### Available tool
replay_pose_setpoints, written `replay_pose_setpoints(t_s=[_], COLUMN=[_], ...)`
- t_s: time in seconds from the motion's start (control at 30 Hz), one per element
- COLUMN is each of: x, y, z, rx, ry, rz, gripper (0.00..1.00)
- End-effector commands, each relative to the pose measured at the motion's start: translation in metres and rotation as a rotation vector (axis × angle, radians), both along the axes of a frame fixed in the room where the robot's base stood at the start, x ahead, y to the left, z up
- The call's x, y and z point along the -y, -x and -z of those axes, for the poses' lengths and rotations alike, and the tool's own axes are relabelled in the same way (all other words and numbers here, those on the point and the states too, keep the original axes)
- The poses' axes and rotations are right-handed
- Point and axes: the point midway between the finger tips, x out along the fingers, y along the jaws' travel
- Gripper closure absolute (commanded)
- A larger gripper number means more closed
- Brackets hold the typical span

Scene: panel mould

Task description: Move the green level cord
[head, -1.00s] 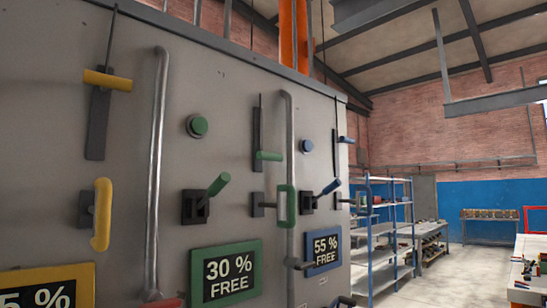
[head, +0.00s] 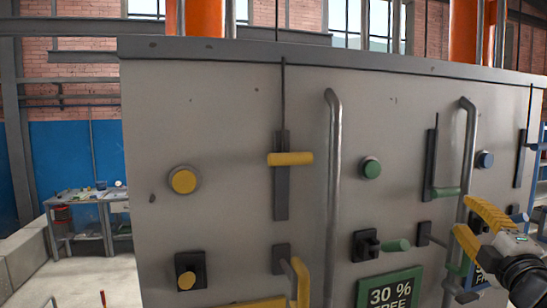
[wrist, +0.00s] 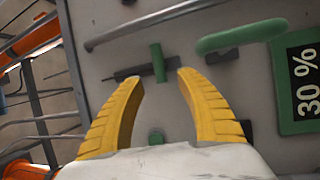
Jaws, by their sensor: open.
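The green level cord is a short green bar handle (head: 446,191) on a dark upright strip of the grey panel, with a thin cord above it. It sits near the lower end of the strip. My gripper (head: 464,220) is open and empty, its yellow fingers just below and to the right of the handle in the head view. In the wrist view, which is turned sideways, the green handle (wrist: 157,63) lies just beyond the gap between my open fingertips (wrist: 160,80). Contact cannot be seen.
Close around are a green button (head: 370,168), a green lever (head: 395,245), a green loop handle (wrist: 240,37) and metal pipes (head: 333,190). A yellow cord handle (head: 290,158) hangs further left. A bench (head: 85,205) stands beyond the panel's left edge.

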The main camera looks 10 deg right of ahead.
Motion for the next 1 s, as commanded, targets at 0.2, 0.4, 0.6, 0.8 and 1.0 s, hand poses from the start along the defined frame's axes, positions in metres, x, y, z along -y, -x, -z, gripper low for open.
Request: replay_pose_setpoints(t_s=[0.2,0.4,0.6,0.8,1.0], x=[0.005,0.017,0.028,0.034,0.034], y=[-0.012,-0.048,-0.082,-0.099,-0.101], z=[-0.006,-0.014,-0.02,-0.023,-0.023], rx=[-0.015,-0.014,-0.014,-0.014,-0.014], ry=[0.032,0.03,0.029,0.028,0.029], rz=[-0.016,-0.017,-0.016,-0.014,-0.014], gripper=[0.57,0.57,0.57,0.57,0.57])
